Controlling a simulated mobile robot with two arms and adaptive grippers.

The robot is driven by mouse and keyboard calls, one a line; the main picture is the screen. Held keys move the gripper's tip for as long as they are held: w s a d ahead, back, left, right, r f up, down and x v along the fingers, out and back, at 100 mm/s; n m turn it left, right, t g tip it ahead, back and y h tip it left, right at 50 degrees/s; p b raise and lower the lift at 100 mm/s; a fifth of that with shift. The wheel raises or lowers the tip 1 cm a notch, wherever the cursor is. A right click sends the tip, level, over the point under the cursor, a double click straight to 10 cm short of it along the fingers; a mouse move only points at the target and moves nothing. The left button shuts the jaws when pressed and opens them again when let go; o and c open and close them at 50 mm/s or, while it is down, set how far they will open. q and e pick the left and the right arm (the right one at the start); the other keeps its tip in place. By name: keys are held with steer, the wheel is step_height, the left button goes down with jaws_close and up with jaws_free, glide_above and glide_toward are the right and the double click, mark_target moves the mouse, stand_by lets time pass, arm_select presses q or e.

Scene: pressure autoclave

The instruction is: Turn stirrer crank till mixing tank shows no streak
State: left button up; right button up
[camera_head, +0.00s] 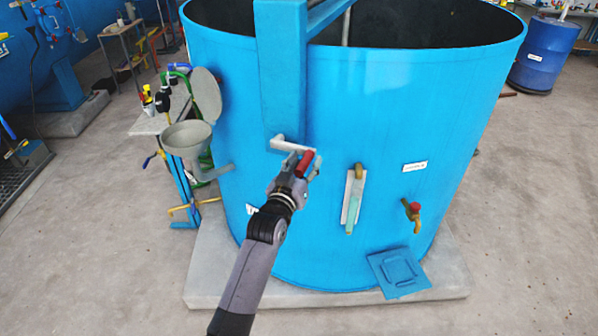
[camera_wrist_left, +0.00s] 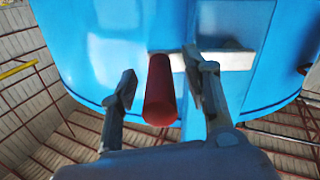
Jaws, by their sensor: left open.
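The mixing tank (camera_head: 380,110) is a large open-topped blue cylinder on a low concrete plinth. The stirrer crank has a pale arm (camera_head: 289,146) at the foot of a blue upright and a red handle (camera_head: 304,163). My left gripper (camera_head: 302,168) is at the crank. In the left wrist view, the red handle (camera_wrist_left: 160,90) lies between its two open fingers (camera_wrist_left: 158,95), apart from the left finger; contact with the right finger is unclear. The tank's dark inside shows no clear liquid or streak. A sight gauge (camera_head: 353,200) with greenish content is on the tank front. My right gripper is not in view.
A brass tap with a red top (camera_head: 413,212) and a blue hatch plate (camera_head: 398,272) are at the tank's lower right. A grey funnel (camera_head: 187,138) stands left of the tank. A blue drum (camera_head: 543,55) is at the back right.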

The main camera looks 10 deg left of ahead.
arm_select(q)
steer(key=s+a, duration=0.1)
steer(key=s, duration=1)
steer(key=shift+s+a, duration=0.15)
steer(key=shift+s, duration=0.15)
stand_by(0.4)
